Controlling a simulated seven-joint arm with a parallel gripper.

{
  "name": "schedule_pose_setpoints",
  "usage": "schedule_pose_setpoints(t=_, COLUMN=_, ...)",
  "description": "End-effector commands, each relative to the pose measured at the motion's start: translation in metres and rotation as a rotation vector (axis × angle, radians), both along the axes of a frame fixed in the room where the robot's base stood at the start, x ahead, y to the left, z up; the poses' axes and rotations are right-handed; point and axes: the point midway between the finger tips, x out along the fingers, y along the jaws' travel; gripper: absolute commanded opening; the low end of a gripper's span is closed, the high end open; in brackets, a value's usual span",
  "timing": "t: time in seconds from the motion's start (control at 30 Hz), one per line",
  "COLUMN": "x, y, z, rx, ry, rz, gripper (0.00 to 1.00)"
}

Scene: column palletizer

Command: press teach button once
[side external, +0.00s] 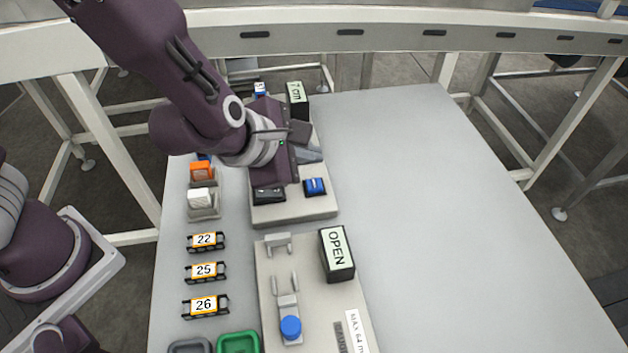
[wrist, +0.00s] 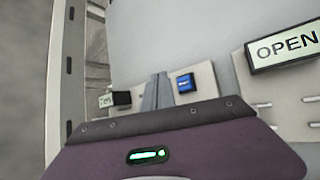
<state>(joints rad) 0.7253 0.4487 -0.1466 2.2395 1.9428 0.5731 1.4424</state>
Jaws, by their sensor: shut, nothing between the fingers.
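A blue button block (side external: 315,187) sits on the near right corner of a pale panel (side external: 310,209). It shows as a blue square with small white marks in the wrist view (wrist: 186,84); its writing is too small to read. My gripper (side external: 311,155) is over the same panel, tilted, with its grey fingers shut and empty. In the wrist view the fingers (wrist: 155,92) point up the picture, left of the blue button and apart from it. My purple hand hides part of the panel. No label reading "teach" is legible.
A "7 cm" block (side external: 298,101) stands at the panel's far end. A dark part (side external: 268,195) sits left of the blue button. A nearer plate carries an "OPEN" block (side external: 337,254) and a round blue knob (side external: 291,327). The table's right side (side external: 430,220) is clear.

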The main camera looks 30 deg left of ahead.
Motion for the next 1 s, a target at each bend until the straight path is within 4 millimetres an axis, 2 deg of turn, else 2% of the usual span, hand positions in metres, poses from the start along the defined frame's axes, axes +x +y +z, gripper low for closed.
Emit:
schedule_pose_setpoints(t=0.1, x=-0.001, y=0.000, z=-0.018, rx=-0.001, ry=0.004, rz=-0.003, gripper=0.00)
schedule_pose_setpoints(t=0.3, x=-0.001, y=0.000, z=-0.035, rx=-0.002, ry=0.002, rz=-0.001, gripper=0.00)
schedule_pose_setpoints(t=1.0, x=0.000, y=-0.001, z=-0.039, rx=-0.005, ry=-0.001, rz=-0.001, gripper=0.00)
